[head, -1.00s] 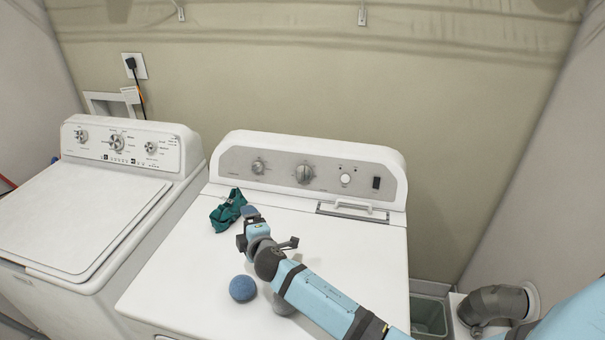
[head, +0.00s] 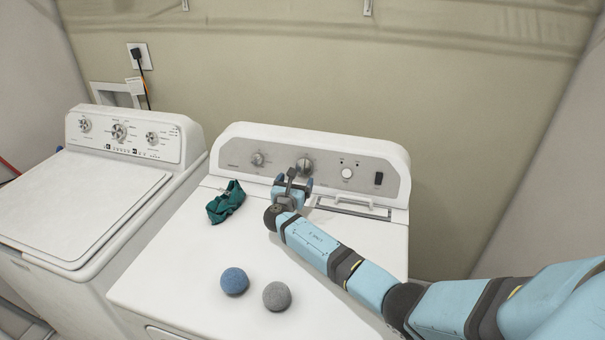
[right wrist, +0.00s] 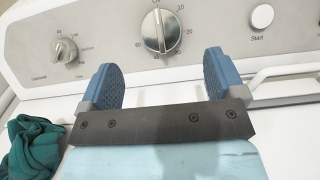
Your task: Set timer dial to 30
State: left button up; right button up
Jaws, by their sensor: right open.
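The timer dial (head: 304,166) is a round silver knob near the middle of the dryer's grey control panel (head: 226,154). In the right wrist view the dial (right wrist: 161,31) has number marks around it, with 10 and 20 readable on its right. Its grip ridge stands nearly vertical; I cannot tell its exact setting. My right gripper (head: 293,184) is just in front of and below the dial. In the wrist view its two blue fingers (right wrist: 161,75) are spread apart and empty, below the dial and not touching it. My left gripper is not in view.
A smaller knob (head: 257,159) is left of the dial, a white start button (head: 347,173) right. A teal cloth (head: 226,202), a blue ball (head: 234,281) and a grey ball (head: 277,296) lie on the dryer top (head: 190,255). A washer (head: 80,205) stands at left.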

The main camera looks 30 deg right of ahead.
aim_at(303, 167)
jog(key=b+x, duration=0.2)
jog(key=x, duration=0.1)
jog(key=b+x, duration=0.2)
jog(key=x, duration=0.2)
jog(key=shift+w+d+f+b, duration=0.15)
jog(key=shift+w+f+b, duration=0.1)
jog(key=shift+b, duration=0.1)
jog(key=shift+w+d+r, duration=0.2)
jog(key=shift+w+d, duration=0.05)
jog(key=shift+d, duration=0.15)
jog(key=c, duration=0.9)
